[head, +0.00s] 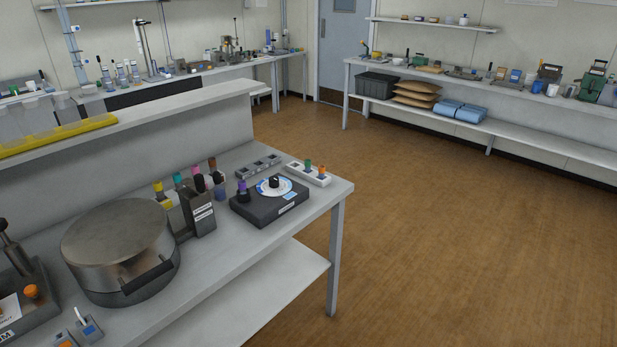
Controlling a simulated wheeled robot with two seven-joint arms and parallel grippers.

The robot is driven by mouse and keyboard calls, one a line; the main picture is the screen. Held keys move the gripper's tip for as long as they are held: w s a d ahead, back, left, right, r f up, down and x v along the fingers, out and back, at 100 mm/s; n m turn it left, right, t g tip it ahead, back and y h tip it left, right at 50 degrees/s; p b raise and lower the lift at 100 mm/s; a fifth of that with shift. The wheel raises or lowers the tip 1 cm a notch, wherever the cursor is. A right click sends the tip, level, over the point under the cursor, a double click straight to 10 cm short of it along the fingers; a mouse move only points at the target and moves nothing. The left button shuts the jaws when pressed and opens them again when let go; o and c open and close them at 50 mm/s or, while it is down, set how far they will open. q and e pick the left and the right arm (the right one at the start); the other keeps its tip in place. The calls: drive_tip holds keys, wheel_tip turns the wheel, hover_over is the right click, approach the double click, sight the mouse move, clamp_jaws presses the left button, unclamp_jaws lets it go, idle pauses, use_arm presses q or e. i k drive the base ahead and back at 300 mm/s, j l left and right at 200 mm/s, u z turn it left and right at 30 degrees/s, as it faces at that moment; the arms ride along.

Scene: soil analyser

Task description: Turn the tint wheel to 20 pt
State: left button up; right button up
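The likely tint wheel is a white and blue dial (273,186) with a black knob (274,182) at its centre. It sits on top of a dark box (270,205) near the right end of the bench. A purple-capped vial (242,190) stands at the box's left side. The dial's markings are too small to read, so its setting cannot be told. Neither of my grippers is in the head view.
A grey rack (198,218) with capped bottles and a round metal drum (118,245) stand left of the box. Behind it are a white holder (308,174) with capped vials and a grey tray (258,166). The bench (290,236) is clear in front; open floor (450,230) lies right.

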sight(273, 186)
drive_tip(key=i+l+u, duration=0.1)
drive_tip(key=i+u, duration=0.35)
drive_tip(key=i+l+u, duration=0.2)
drive_tip(key=u, duration=0.25)
drive_tip(key=i+l+u, duration=0.45)
drive_tip(key=k+j, duration=0.1)
